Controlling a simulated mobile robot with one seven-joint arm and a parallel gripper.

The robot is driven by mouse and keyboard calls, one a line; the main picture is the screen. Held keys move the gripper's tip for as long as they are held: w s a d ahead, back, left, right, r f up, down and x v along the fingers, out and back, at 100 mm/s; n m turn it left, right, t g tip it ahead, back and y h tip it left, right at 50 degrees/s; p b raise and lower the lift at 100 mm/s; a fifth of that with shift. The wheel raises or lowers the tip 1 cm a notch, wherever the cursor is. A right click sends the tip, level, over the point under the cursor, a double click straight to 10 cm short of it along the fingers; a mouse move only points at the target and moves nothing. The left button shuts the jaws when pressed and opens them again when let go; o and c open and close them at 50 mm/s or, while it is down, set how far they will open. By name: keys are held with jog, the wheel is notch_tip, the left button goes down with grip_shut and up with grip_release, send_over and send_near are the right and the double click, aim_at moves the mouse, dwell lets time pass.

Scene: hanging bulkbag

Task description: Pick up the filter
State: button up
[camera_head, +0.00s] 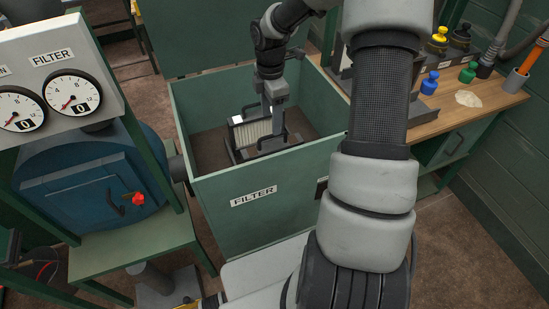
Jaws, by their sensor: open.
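The filter (252,133) is a pleated, pale panel in a dark frame. It stands inside an open green box (255,225) labelled FILTER, near the middle of its floor. My gripper (271,138) reaches down into the box from above, at the right part of the filter. It is open, with its fingers close to the filter's edge. I cannot tell whether the fingers touch the filter. The gripper hides part of the filter's right side.
The box walls surround the filter and gripper. At the left stands a blue housing (85,190) with a red knob below two gauges (45,103). At the right, a wooden bench (455,115) holds several coloured bottles. My arm covers the box's right side.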

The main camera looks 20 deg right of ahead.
aim_at(271, 136)
notch_tip(271, 136, down, 9)
jog(key=shift+r+b, duration=0.1)
jog(key=shift+b, duration=0.45)
jog(key=shift+w+d+f+b, duration=0.1)
jog(key=shift+d+f+b, duration=0.1)
jog(key=shift+f, duration=1.35)
jog(key=shift+d+f+b, duration=0.1)
jog(key=shift+f+b, duration=0.1)
jog(key=shift+f, duration=1.35)
jog(key=shift+r, duration=0.1)
grip_shut()
